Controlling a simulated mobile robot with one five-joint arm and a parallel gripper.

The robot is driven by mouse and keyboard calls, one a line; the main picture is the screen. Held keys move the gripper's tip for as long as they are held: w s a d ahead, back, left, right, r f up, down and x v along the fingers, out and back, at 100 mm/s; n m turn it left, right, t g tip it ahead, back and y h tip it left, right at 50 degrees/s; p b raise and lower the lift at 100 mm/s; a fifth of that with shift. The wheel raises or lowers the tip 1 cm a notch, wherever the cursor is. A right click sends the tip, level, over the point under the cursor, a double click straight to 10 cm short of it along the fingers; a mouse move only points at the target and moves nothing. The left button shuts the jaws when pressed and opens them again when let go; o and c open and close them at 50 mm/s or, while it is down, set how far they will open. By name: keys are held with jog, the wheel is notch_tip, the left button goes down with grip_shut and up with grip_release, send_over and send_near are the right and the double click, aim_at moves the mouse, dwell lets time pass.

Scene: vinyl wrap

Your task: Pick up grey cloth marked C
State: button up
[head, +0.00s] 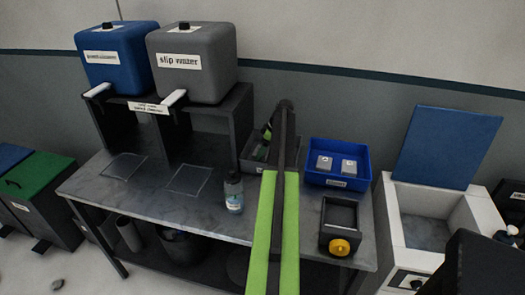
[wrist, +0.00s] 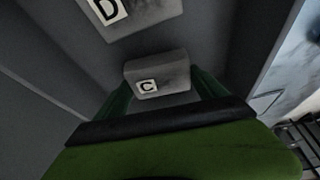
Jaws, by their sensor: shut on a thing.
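The grey cloth marked C (wrist: 162,76) is a small folded block with a white label, in the middle of the wrist view. My gripper (wrist: 158,92) has its green fingers on either side of the cloth and is shut on it. The cloth is inside or just above a dark grey bin (wrist: 50,68); I cannot tell whether it touches the floor. In the head view my gripper (head: 265,139) reaches down into the grey bin (head: 250,162), partly hidden by my arm. The cloth cannot be made out there.
A grey cloth marked D (wrist: 140,12) lies beyond C. A blue tray (head: 338,181) with two grey pieces stands right of the bin. A black box with a yellow knob (head: 340,246) and a bottle (head: 233,193) stand on the bench. An open white chest (head: 391,215) is at right.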

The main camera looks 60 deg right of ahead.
notch_tip(320, 180, up, 4)
jog(key=p, duration=0.3)
jog(key=shift+f, duration=0.1)
jog(key=s+r+p, duration=0.6)
jog(key=s, duration=0.5)
jog(key=shift+s+a, duration=0.25)
jog(key=shift+s, duration=0.1)
